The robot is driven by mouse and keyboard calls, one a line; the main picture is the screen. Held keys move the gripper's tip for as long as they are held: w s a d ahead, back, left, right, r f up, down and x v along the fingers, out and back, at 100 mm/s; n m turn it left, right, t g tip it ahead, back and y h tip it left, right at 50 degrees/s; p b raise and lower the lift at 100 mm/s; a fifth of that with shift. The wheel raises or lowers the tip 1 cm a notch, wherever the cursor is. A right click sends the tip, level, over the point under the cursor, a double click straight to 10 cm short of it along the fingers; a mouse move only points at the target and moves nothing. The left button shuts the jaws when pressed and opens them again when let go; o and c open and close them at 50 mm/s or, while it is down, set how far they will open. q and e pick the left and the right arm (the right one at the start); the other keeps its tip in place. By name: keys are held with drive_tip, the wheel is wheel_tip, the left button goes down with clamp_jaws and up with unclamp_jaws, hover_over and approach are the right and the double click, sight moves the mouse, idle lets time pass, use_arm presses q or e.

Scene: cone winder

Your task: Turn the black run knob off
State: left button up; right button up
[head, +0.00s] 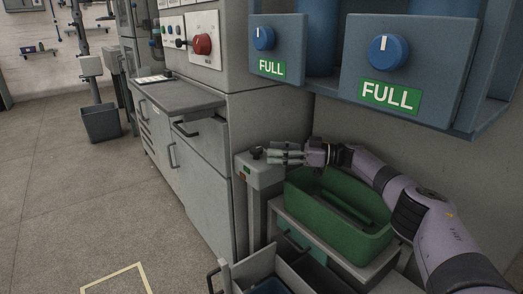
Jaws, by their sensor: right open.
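A small black knob (257,153), which looks like the run knob, sits on top of a narrow grey post (262,176) in the middle of the head view. My right gripper (274,154) comes in from the right, just to the right of the knob. Its fingers are open and point left at the knob. The fingertips are very close to it, and I cannot tell whether they touch. The knob's setting is too small to read. My left gripper is not in view.
A green bin (345,247) lies below my right arm, with an open drawer (262,268) in front. Blue dials (388,52) over FULL labels hang above. A grey cabinet (190,160) stands left, with a red knob (203,44) on its panel.

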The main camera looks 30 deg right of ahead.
drive_tip(key=v, duration=0.5)
drive_tip(key=shift+s+d, duration=0.15)
drive_tip(key=shift+d, duration=0.1)
